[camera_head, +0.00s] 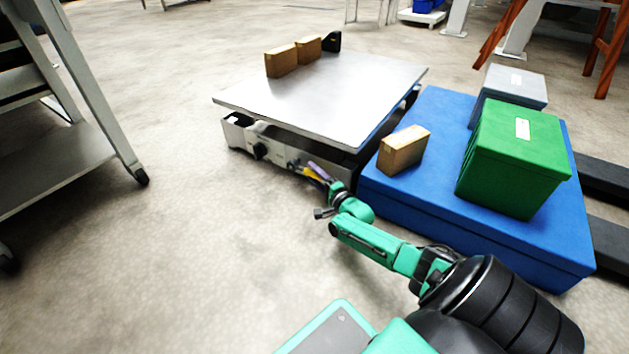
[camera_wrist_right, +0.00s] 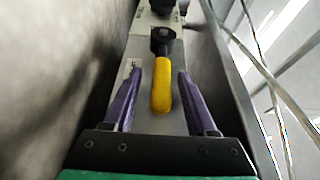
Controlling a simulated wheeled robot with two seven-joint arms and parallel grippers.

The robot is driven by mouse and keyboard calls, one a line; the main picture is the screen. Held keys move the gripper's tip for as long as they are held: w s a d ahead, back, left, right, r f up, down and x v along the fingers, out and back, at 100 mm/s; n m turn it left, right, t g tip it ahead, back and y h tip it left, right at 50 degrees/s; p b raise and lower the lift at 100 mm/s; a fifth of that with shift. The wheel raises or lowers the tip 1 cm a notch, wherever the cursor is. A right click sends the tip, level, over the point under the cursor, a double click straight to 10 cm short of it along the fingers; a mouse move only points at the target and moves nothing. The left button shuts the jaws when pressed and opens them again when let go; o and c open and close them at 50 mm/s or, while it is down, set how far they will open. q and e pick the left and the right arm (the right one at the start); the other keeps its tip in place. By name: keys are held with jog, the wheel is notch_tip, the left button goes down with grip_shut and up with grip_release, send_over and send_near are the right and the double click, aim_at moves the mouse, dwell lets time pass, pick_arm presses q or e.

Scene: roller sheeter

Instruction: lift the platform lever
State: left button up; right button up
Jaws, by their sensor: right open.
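The platform lever has a yellow handle on a black pivot and shows in the right wrist view (camera_wrist_right: 161,88). It is mounted on the pale front panel of the platform machine. My right gripper (camera_wrist_right: 157,80) is open, with its two purple fingers on either side of the yellow handle. I see gaps between the handle and both fingers. In the head view my right gripper (camera_head: 316,172) is at the front of the machine under the metal platform (camera_head: 330,95), and the lever is too small to make out clearly. My left gripper is out of the head view.
A blue box (camera_head: 440,220) stands right of the platform, bearing a green bin (camera_head: 515,160), a grey bin (camera_head: 512,85) and a cardboard box (camera_head: 403,150). Small cardboard boxes (camera_head: 281,61) sit at the platform's back. A metal cart (camera_head: 60,165) stands at left. Floor in front is clear.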

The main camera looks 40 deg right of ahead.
grip_shut()
dwell(1.4)
